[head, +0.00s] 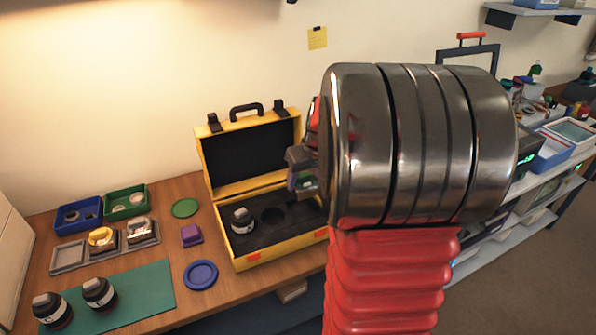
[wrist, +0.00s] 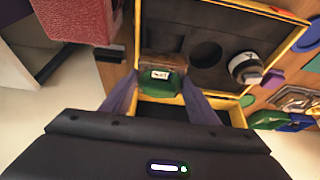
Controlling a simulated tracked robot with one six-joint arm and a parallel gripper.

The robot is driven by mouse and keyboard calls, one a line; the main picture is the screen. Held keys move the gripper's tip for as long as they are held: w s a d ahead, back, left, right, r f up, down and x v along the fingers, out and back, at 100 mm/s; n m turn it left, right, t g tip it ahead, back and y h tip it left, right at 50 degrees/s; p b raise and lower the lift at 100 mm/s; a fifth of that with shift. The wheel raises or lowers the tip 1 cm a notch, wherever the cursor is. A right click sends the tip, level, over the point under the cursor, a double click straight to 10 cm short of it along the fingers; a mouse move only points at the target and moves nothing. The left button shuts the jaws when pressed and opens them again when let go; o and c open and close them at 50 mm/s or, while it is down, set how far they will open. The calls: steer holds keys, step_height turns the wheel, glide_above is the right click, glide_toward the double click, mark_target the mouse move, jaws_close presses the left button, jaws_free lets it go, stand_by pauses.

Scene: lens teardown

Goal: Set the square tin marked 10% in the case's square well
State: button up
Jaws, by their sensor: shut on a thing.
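My gripper (wrist: 160,98) is shut on a green tin (wrist: 172,86) with a brownish top part and a small white label, whose mark is too small to read. In the head view, my gripper (head: 303,178) is over the right part of the open yellow case (head: 283,254), partly hidden by my arm. The case's black foam has an empty round well (head: 272,215). In the wrist view, a dark square-looking recess (wrist: 163,38) lies just beyond the tin. I cannot tell whether the tin touches the foam.
The raised case lid (head: 250,155) stands behind. Left of the case are a purple block (head: 191,235), a blue round dish (head: 200,274) and a green disc (head: 185,208). Further left are blue (head: 78,215) and green trays (head: 125,200), and a green mat (head: 150,285) with two lenses.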

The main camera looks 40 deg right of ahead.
mark_target(304, 192)
steer(key=shift+w+a, duration=0.15)
steer(key=shift+w, duration=0.25)
steer(key=shift+s+f, duration=0.1)
steer(key=shift+f, duration=0.05)
steer(key=shift+d+f, duration=0.2)
steer(key=shift+f, duration=2.25)
steer(key=shift+s+f, duration=0.1)
steer(key=shift+f, duration=1.35)
steer(key=o, duration=1.1)
